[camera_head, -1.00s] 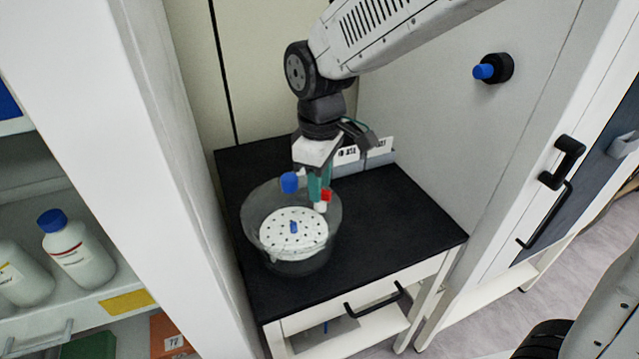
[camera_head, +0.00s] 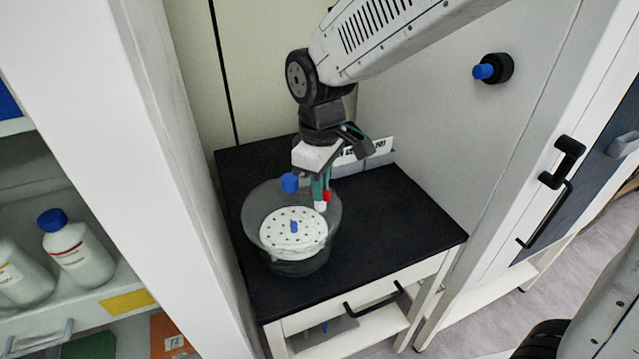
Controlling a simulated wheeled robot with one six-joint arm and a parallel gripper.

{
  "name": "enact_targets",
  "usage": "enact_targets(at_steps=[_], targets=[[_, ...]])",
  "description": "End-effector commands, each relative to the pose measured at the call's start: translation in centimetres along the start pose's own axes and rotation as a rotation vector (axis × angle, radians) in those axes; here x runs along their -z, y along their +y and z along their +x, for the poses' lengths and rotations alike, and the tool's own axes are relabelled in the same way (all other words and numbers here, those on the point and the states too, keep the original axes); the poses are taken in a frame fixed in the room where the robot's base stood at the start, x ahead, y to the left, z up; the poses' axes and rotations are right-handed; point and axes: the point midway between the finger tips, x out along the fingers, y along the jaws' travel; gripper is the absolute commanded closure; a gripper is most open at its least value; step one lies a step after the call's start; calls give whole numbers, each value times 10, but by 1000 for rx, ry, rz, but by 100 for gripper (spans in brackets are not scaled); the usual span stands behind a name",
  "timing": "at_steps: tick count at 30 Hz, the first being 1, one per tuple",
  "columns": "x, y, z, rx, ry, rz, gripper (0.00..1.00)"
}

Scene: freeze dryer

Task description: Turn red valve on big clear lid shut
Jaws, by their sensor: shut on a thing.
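A clear round vessel with a big clear lid (camera_head: 262,212) stands on the black bench top. A white perforated disc (camera_head: 293,240) with a small blue knob shows through it. The red valve (camera_head: 327,196) with a white stub below is at the lid's right rear side. My gripper (camera_head: 321,190) points down at the valve, its green fingers shut on it. The fingers hide part of the valve, and its exact angle is hard to tell. A blue cap (camera_head: 289,183) sits just left of the fingers.
The black bench top (camera_head: 400,225) is clear to the right. A white label sign (camera_head: 372,150) stands behind the gripper. A wall panel with a blue knob (camera_head: 484,72) is at the right. A shelf with white bottles (camera_head: 78,253) is at the left.

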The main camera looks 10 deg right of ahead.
Motion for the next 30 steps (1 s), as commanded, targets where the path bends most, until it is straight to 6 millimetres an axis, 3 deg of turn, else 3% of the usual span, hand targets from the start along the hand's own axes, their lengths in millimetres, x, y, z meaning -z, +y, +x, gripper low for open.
enact_targets(at_steps=[30], targets=[[0, 0, 0, 0, 1, 904, 100]])
